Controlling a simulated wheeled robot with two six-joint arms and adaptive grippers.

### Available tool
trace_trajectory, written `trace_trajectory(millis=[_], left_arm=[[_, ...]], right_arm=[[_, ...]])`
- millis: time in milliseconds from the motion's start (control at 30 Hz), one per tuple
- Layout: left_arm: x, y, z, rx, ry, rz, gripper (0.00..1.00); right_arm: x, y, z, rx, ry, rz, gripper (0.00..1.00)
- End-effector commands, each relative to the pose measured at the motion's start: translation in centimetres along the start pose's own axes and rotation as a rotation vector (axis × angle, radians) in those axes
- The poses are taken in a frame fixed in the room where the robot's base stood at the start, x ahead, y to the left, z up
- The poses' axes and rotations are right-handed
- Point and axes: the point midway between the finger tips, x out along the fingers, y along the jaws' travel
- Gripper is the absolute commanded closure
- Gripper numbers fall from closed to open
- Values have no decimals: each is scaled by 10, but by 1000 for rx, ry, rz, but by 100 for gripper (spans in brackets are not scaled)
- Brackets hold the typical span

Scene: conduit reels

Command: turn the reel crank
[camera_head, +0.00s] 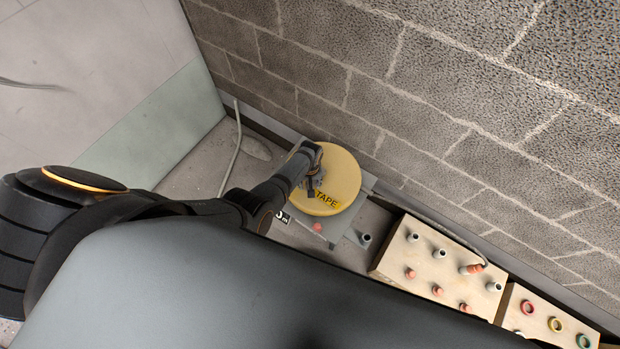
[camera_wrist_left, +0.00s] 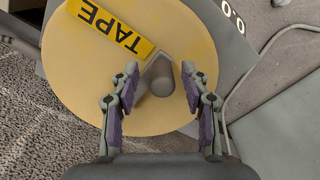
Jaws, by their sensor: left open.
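The yellow round reel (camera_head: 335,178) labelled TAPE sits on a grey base plate (camera_head: 345,222) by the block wall in the head view. In the left wrist view the reel (camera_wrist_left: 80,85) fills much of the picture. My left gripper (camera_wrist_left: 160,92) is open, with one finger on each side of the knob and a gap visible at both sides. In the head view my left gripper (camera_head: 314,182) is over the reel and hides the knob. My right gripper is not in view.
A wooden block with several pegs (camera_head: 435,265) stands right of the reel, and another with coloured rings (camera_head: 545,320) lies farther right. A grey cable (camera_head: 234,150) lies left of the reel. The block wall (camera_head: 450,90) rises close behind.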

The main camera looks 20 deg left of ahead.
Motion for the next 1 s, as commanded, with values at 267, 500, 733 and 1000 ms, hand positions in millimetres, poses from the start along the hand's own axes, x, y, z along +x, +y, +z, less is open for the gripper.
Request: trace_trajectory(millis=[267, 500, 733, 1000], left_arm=[[-45, 0, 0, -1, 4, 3, 54], [-95, 1, 1, -1, 3, 5, 54], [-115, 1, 1, 0, 1, 2, 54], [-116, 1, 1, 1, 1, 2, 54]], right_arm=[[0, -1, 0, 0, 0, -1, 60], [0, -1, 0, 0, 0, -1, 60], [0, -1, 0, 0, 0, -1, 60], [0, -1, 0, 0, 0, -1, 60]])
